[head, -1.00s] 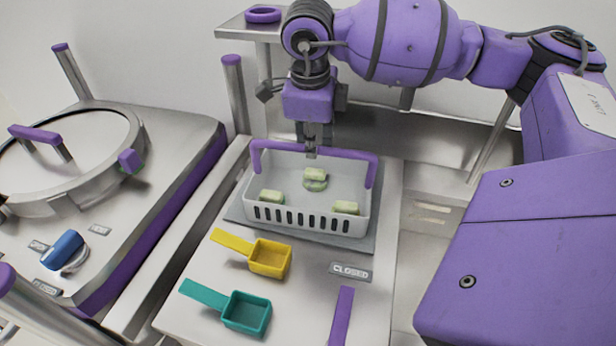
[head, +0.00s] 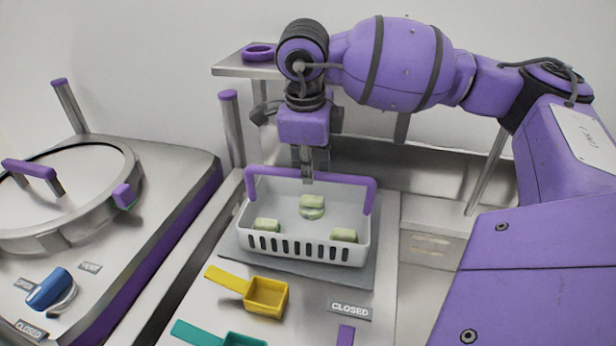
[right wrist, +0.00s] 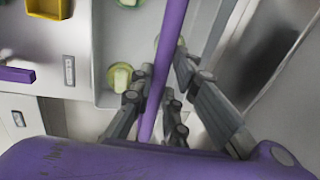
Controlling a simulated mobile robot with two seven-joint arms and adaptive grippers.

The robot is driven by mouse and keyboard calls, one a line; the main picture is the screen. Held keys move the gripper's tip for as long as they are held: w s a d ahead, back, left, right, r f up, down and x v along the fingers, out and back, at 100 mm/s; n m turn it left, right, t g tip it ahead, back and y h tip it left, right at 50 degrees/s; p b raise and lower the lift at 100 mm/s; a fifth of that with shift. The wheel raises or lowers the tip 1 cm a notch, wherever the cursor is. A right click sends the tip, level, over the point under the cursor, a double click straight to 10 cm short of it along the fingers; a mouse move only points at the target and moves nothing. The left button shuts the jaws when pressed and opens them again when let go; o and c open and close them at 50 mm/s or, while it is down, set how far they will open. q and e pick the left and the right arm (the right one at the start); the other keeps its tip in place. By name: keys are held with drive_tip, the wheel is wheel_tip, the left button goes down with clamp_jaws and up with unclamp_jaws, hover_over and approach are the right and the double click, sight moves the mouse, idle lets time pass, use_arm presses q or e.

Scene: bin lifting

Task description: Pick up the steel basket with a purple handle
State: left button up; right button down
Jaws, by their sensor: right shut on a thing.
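The basket (head: 300,250) is pale grey-white with a slotted front wall and a purple handle (head: 350,181) arching over its top. It stands level over a grey mat; I cannot tell whether a small gap separates them. Three pale green blocks lie inside, one of them at the front left (head: 267,226). My right gripper (head: 308,178) points down and is shut on the middle of the handle. In the right wrist view the purple handle (right wrist: 172,35) runs between the fingers of my right gripper (right wrist: 158,90). My left gripper is not in view.
A yellow scoop (head: 267,297) and a teal scoop (head: 235,339) lie in front of the basket, near a CLOSED label (head: 350,311). A round-lidded steel machine (head: 75,190) stands at left. A shelf (head: 240,69) with a purple ring is behind.

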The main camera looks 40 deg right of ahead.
drive_tip(key=s+a+r, duration=0.5)
drive_tip(key=s+r, duration=0.6)
drive_tip(key=s, duration=0.2)
drive_tip(key=shift+b, duration=0.3)
